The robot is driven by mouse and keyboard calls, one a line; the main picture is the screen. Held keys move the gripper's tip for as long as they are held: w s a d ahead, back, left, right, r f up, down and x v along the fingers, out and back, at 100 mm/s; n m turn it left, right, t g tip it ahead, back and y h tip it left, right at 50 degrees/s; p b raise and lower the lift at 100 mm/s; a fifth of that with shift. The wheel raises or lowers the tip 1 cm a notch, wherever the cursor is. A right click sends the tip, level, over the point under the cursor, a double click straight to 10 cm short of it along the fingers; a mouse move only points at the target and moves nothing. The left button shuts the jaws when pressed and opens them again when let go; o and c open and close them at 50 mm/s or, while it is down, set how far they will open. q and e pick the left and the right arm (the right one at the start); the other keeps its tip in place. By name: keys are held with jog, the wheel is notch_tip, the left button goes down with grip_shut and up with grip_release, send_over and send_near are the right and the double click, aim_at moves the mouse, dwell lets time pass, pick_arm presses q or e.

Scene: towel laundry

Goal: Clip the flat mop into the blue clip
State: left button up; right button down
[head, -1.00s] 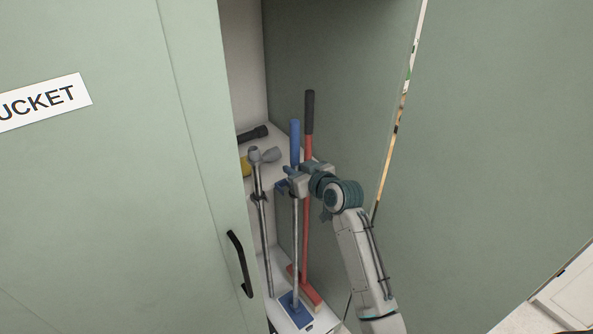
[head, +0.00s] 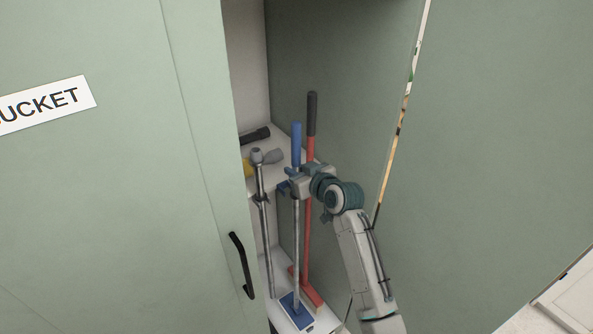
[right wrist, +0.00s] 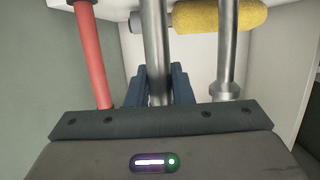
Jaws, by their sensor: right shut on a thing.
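The flat mop has a blue grip (head: 297,146), a thin grey pole (head: 296,235) and a flat blue head (head: 296,312) low in the cupboard. It stands nearly upright. My right gripper (head: 291,186) is shut on the upper part of the pole, below the blue grip. In the right wrist view the mop pole (right wrist: 154,40) runs down between dark blue pieces, the fingers of my right gripper (right wrist: 157,86). I cannot make out the blue clip apart from these blue parts. My left gripper is not in view.
A red broom (head: 307,230) with a black grip stands right behind the mop. Another grey pole (head: 264,225) stands to its left. A shelf holds a yellow roller (right wrist: 220,14) and a black torch-like thing (head: 255,136). Green doors (head: 120,200) with a black handle (head: 242,265) frame the narrow opening.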

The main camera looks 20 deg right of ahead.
jog(key=shift+w+a+r, duration=0.1)
jog(key=shift+w+a, duration=0.05)
jog(key=shift+w, duration=0.25)
dwell(0.4)
jog(key=shift+w+a, duration=0.15)
jog(key=shift+w, duration=0.3)
jog(key=shift+w+a, duration=0.2)
jog(key=shift+w, duration=0.35)
dwell(0.4)
jog(key=shift+w+a+b, duration=0.25)
jog(key=shift+w+b, duration=0.15)
jog(key=shift+w, duration=0.25)
jog(key=shift+w+a, duration=0.2)
jog(key=shift+w, duration=0.45)
dwell(0.8)
jog(key=c, duration=0.7)
grip_release()
jog(key=shift+s, duration=0.2)
